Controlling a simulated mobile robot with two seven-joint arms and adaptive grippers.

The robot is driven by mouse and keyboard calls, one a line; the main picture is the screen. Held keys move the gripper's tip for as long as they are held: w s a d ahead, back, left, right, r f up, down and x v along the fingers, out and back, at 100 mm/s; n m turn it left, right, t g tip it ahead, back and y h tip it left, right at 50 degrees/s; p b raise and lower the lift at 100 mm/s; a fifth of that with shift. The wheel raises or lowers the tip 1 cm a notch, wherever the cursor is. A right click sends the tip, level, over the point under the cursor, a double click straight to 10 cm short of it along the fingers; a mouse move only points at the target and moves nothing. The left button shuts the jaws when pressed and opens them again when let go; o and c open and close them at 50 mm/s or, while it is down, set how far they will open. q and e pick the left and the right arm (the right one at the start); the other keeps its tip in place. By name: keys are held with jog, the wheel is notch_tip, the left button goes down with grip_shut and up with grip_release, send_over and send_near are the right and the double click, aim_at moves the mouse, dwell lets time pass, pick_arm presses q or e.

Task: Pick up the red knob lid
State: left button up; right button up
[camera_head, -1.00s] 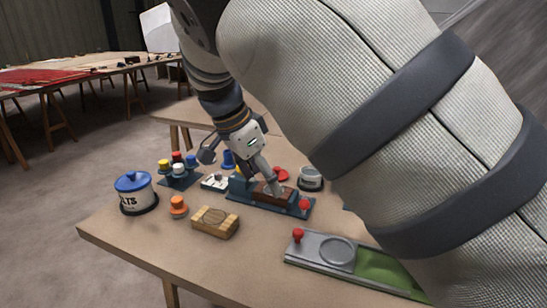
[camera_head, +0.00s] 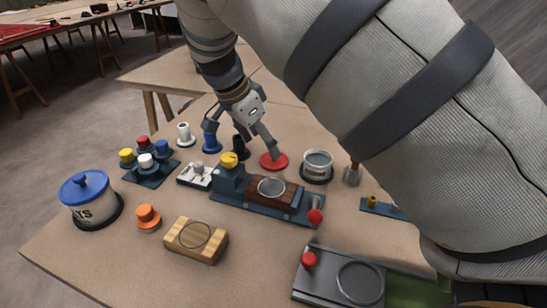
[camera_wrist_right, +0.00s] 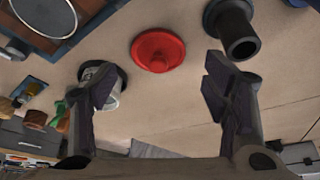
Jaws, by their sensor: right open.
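The red knob lid (camera_head: 273,162) lies on the table behind the dark blue fixture. One fingertip of my right gripper (camera_head: 241,143) overlaps its upper edge in the head view. In the right wrist view the lid (camera_wrist_right: 157,50) lies flat with its round knob showing, beyond and between the spread fingers of my right gripper (camera_wrist_right: 160,85). The jaws are open and empty, and the lid looks apart from both fingers. My left gripper is not in view.
An open grey pot (camera_head: 317,166) stands right of the lid; a dark cylinder (camera_head: 241,147) and a blue one (camera_head: 211,142) stand left. The fixture (camera_head: 268,202) with a brown block is in front. A blue-lidded pot (camera_head: 90,198) stands at the left edge.

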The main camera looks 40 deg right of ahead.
jog(key=x, duration=0.5)
jog(key=shift+s+d, duration=0.1)
jog(key=shift+d, duration=0.15)
jog(key=c, duration=0.7)
jog(key=shift+r, duration=0.15)
